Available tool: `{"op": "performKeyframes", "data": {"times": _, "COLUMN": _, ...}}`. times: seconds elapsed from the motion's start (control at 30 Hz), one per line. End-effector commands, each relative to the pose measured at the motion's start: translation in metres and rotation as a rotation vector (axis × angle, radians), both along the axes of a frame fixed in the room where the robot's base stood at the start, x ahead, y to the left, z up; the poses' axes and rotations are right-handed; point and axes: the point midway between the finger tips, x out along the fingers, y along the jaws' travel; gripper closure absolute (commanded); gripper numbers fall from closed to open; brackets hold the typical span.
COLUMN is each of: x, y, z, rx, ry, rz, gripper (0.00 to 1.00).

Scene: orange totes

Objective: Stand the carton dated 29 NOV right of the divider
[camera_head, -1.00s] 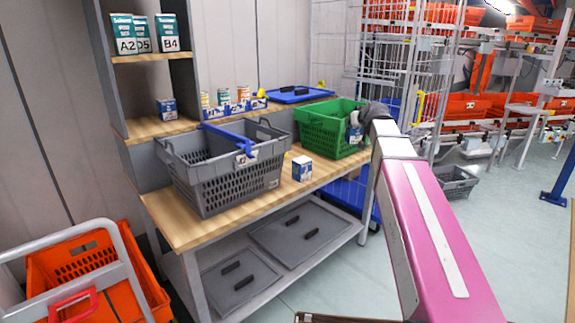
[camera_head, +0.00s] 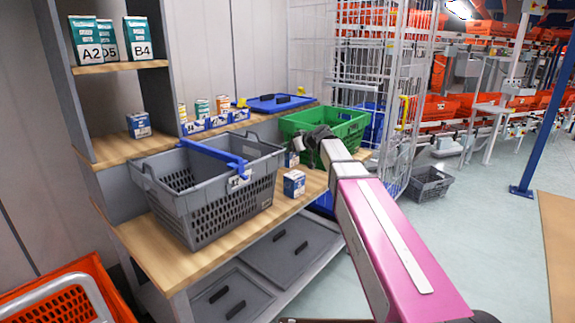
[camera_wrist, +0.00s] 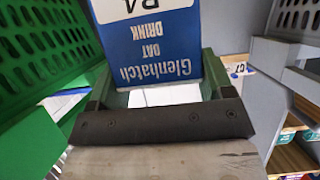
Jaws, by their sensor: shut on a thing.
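My gripper (camera_head: 300,146) is shut on a blue and white carton (camera_head: 291,159), held in the gap between the green crate and the grey crate. In the wrist view this carton (camera_wrist: 152,45) reads "Glenhatch OAT DRINK" upside down, between the two fingers; no date is readable. The divider (camera_head: 212,154) is a blue bar across the top of the grey crate (camera_head: 225,208). A similar carton (camera_head: 294,183) stands on the bench in front of the held one. Another (camera_head: 138,125) stands on the wooden ledge at left. Their dates are too small to read.
The green crate (camera_head: 345,130) stands right of my gripper; its wall (camera_wrist: 50,60) fills the left of the wrist view. Small cartons in blue trays (camera_head: 215,119) line the back. The bench (camera_head: 180,258) is bare in front of the grey crate. A blue lid (camera_head: 275,103) lies behind.

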Motion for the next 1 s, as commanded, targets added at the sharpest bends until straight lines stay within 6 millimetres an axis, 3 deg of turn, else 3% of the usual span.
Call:
{"op": "performKeyframes", "data": {"times": 0.1, "x": 0.0, "y": 0.0, "z": -0.02, "rx": -0.001, "ry": 0.001, "rz": -0.002, "gripper": 0.58}}
{"op": "performKeyframes", "data": {"times": 0.53, "x": 0.0, "y": 0.0, "z": -0.061, "rx": 0.0, "ry": 0.0, "rz": -0.004, "gripper": 0.58}}
{"op": "performKeyframes", "data": {"times": 0.93, "x": 0.0, "y": 0.0, "z": -0.066, "rx": 0.001, "ry": -0.001, "rz": -0.003, "gripper": 0.58}}
{"op": "performKeyframes", "data": {"times": 0.97, "x": 0.0, "y": 0.0, "z": -0.066, "rx": 0.0, "ry": 0.0, "rz": -0.002, "gripper": 0.19}}
{"op": "performKeyframes", "data": {"times": 1.0, "x": 0.0, "y": 0.0, "z": -0.066, "rx": 0.0, "ry": 0.0, "rz": -0.002, "gripper": 0.06}}
